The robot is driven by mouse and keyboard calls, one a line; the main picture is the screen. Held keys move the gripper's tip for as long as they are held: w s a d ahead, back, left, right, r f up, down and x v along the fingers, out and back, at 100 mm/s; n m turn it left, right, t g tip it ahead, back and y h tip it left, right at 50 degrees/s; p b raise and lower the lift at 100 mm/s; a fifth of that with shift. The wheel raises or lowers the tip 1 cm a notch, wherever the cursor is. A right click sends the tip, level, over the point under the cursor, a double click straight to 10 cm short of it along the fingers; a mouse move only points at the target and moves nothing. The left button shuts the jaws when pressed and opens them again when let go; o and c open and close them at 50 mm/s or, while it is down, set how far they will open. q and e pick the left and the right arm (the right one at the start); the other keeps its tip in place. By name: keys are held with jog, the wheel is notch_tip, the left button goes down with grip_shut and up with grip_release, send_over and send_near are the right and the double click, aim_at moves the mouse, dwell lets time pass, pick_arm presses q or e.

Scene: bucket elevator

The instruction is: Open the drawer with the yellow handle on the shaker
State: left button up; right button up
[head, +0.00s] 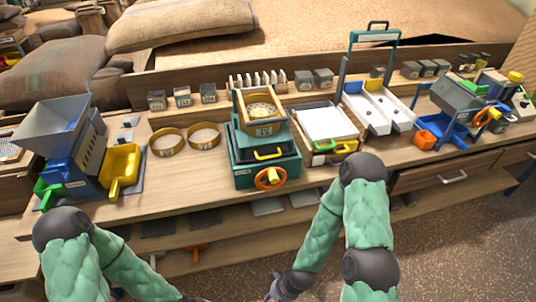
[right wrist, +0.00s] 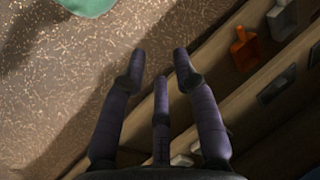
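The shaker (head: 239,152) is the teal machine standing on the middle of the bench. A round sieve (head: 262,113) sits in its upper frame. The yellow handle (head: 268,154) is a bar on the front of the shaker's drawer, which looks closed. An orange handwheel (head: 270,178) is just below it. In the head view, my right arm hangs in front of the bench, low and right of the shaker. My right gripper shows in the right wrist view (right wrist: 160,65), fingers apart and empty, away from the handle. My left gripper is below the head view's edge.
A blue hopper machine (head: 72,150) with green and yellow trays stands left. Two sieve rings (head: 186,140) lie left of the shaker. A white-topped box (head: 325,122) with green and yellow handles stands close on its right. A lower shelf (head: 228,222) runs beneath the bench.

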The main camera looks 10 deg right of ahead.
jog(key=w+d+r+n+t+h+p, duration=0.1)
jog(key=w+d+r+n+t, duration=0.1)
jog(key=w+r+n+t, duration=0.55)
jog(key=n+t+h+p, duration=0.3)
jog(key=n+t, duration=0.4)
jog(key=n, duration=0.5)
send_near(269, 156)
jog(key=b+x, duration=0.2)
jog(key=x, duration=0.6)
jog(key=shift+w+f, duration=0.1)
grip_shut()
